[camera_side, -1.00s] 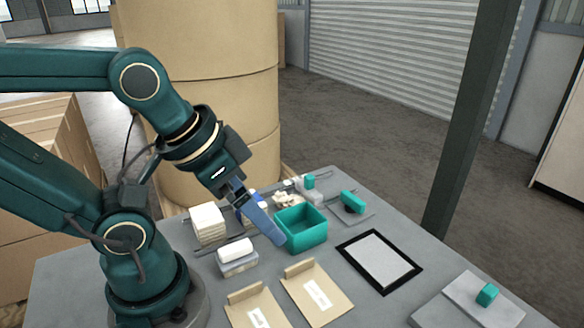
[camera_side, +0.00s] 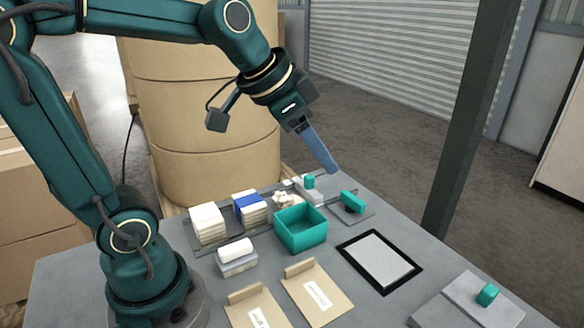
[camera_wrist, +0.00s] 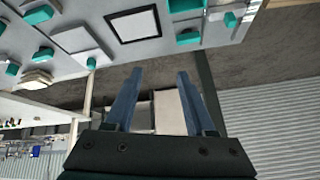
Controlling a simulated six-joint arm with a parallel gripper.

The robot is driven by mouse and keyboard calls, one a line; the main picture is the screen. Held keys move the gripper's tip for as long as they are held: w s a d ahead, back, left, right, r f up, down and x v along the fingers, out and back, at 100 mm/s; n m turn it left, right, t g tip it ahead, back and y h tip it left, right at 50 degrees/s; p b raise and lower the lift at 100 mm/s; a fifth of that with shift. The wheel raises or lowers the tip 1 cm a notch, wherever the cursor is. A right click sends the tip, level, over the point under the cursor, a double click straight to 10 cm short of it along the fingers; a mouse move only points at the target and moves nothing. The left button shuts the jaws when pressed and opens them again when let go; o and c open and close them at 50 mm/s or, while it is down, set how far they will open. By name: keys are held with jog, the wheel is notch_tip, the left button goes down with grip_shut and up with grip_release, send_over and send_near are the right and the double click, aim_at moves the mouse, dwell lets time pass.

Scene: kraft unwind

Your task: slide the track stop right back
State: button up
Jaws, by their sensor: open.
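The track stop appears to be the grey block with a small teal knob (camera_side: 310,183), at the far right end of the rail track (camera_side: 236,247) on the table. My gripper (camera_side: 333,172) hangs in the air up and to the right of the stop in the side view, apart from it. Its blue fingers are open and empty in the wrist view (camera_wrist: 157,72). Several teal pieces lie along the table edge in the wrist view, too small to tell which is the stop.
On the track stand a white stack (camera_side: 207,224) and a blue-banded stack (camera_side: 250,207). A teal bin (camera_side: 300,230) stands in front of the track. A teal-handled piece (camera_side: 352,202) lies right of the stop. A black frame (camera_side: 347,250) lies flat nearby; a dark post (camera_side: 470,120) rises behind.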

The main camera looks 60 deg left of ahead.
jog(key=w+a+f, duration=0.2)
jog(key=w+a, duration=0.3)
jog(key=n+g, duration=0.2)
send_over(309, 176)
jog(key=s+d, duration=0.1)
jog(key=d, duration=0.1)
notch_tip(309, 176, down, 7)
jog(key=a+f, duration=0.1)
jog(key=s+a+f+n, duration=0.1)
jog(key=f, duration=0.1)
jog(key=shift+s, duration=0.2)
jog(key=shift+x, duration=2.35)
jog(key=shift+c, duration=0.3)
grip_shut()
